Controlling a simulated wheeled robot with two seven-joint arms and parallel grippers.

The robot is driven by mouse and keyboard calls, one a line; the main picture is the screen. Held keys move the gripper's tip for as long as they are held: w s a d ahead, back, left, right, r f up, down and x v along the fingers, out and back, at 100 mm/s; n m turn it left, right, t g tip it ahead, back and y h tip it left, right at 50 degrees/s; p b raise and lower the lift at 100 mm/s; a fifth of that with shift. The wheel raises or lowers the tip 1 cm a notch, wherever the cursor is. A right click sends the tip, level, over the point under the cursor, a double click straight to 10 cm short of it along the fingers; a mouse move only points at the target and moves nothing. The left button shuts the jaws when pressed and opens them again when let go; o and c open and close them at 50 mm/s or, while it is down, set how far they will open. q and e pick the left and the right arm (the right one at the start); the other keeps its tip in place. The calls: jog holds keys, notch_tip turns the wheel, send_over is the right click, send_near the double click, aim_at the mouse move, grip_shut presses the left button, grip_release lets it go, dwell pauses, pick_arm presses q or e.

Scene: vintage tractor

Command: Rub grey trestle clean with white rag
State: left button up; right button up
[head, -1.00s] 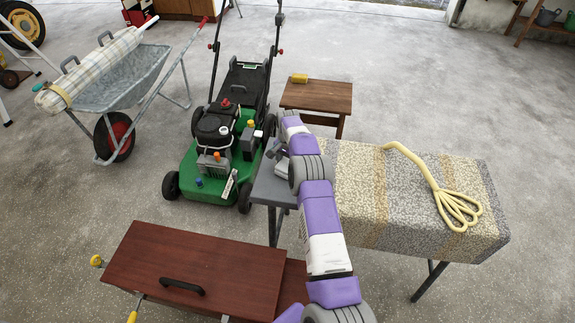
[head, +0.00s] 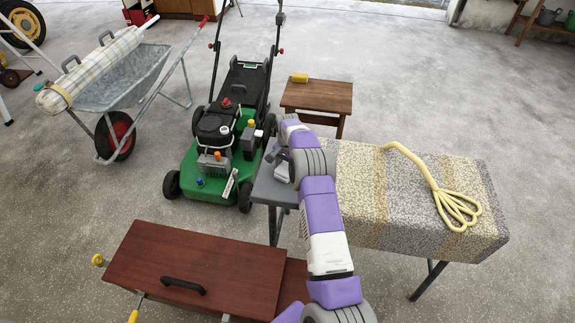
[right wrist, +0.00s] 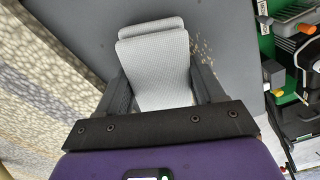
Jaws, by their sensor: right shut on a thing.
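The grey trestle (head: 268,190) stands in the middle of the head view, its bare grey top showing at the left end. My right gripper (head: 275,156) is low over that bare end, partly hidden by my own arm. In the right wrist view it is shut on the white rag (right wrist: 158,68), a folded pale cloth between the fingers. The rag lies at or just over the grey top (right wrist: 85,25); contact is hard to tell. Brownish specks of dirt (right wrist: 203,45) lie on the grey top just right of the rag. My left gripper is not in view.
A green lawn mower (head: 205,175) stands close to the left. A wooden stool (head: 318,97) is behind, a dark red wooden chest (head: 190,270) in front, a wheelbarrow (head: 125,85) further left.

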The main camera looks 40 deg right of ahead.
jog(key=shift+w+d+f+b, duration=0.1)
jog(key=shift+w+d+b, duration=0.45)
jog(key=shift+d+b, duration=0.15)
jog(key=shift+s+a, duration=0.1)
jog(key=shift+s+a+p, duration=0.25)
jog(key=shift+a+p, duration=0.05)
jog(key=shift+p, duration=0.1)
jog(key=shift+s+a, duration=0.2)
jog(key=shift+a, duration=0.1)
jog(key=shift+w+d, duration=0.1)
jog(key=shift+w+d+b, duration=0.4)
jog(key=shift+w+d, duration=0.05)
jog(key=shift+d, duration=0.05)
jog(key=shift+s+a, duration=0.1)
jog(key=shift+s, duration=0.05)
dwell(0.3)
jog(key=shift+s+a+p, duration=0.45)
jog(key=shift+a, duration=0.05)
